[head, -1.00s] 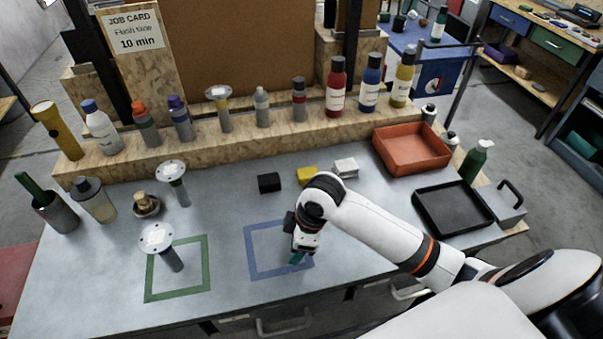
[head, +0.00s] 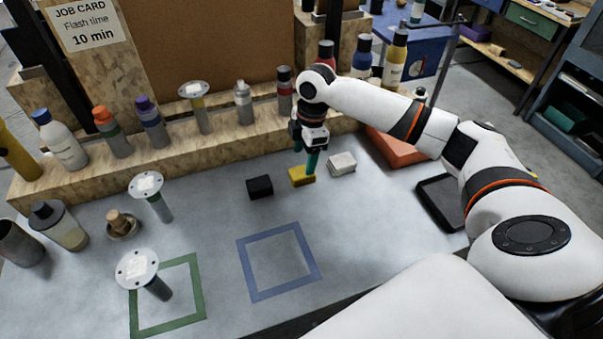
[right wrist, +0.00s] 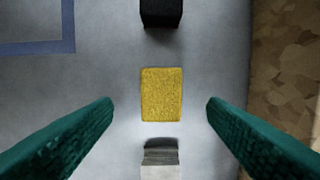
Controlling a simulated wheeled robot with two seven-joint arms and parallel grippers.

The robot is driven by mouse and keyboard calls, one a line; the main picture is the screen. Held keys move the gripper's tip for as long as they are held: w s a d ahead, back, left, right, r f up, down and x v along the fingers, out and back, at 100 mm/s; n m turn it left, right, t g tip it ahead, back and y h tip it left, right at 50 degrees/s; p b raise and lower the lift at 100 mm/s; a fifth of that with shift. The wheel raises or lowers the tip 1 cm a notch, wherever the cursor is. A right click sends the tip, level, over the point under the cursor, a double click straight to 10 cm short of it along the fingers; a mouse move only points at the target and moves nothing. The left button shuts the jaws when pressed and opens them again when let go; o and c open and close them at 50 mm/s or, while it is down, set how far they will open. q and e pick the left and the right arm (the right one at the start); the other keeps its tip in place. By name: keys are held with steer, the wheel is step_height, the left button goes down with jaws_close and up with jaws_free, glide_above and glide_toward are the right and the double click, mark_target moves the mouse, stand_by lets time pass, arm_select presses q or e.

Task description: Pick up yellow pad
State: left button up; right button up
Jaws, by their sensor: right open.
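The yellow pad (head: 301,176) lies flat on the grey table, between a black block and a white block. In the right wrist view the yellow pad (right wrist: 161,94) sits centred between my two green fingers. My right gripper (head: 306,170) is above the pad, pointing down, with its fingers open on either side of it. In the right wrist view the open right gripper (right wrist: 160,112) shows a gap on both sides of the pad, and nothing is held. My left gripper is not in view.
The black block (head: 260,187) and white block (head: 342,163) flank the pad closely. A wooden ledge (head: 225,141) with bottles runs behind. An orange tray (head: 398,152) and a black tray (head: 436,200) are at right. The blue square outline (head: 243,272) is empty.

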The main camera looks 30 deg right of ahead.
mark_target(303, 171)
steer(key=shift+w+a+f+p, duration=0.15)
steer(key=shift+f+p, duration=0.15)
steer(key=shift+f, duration=1.2)
steer(key=shift+s+a+f+p, duration=0.1)
steer(key=shift+f+p, duration=0.15)
steer(key=shift+f, duration=1.25)
steer(key=c, duration=1.1)
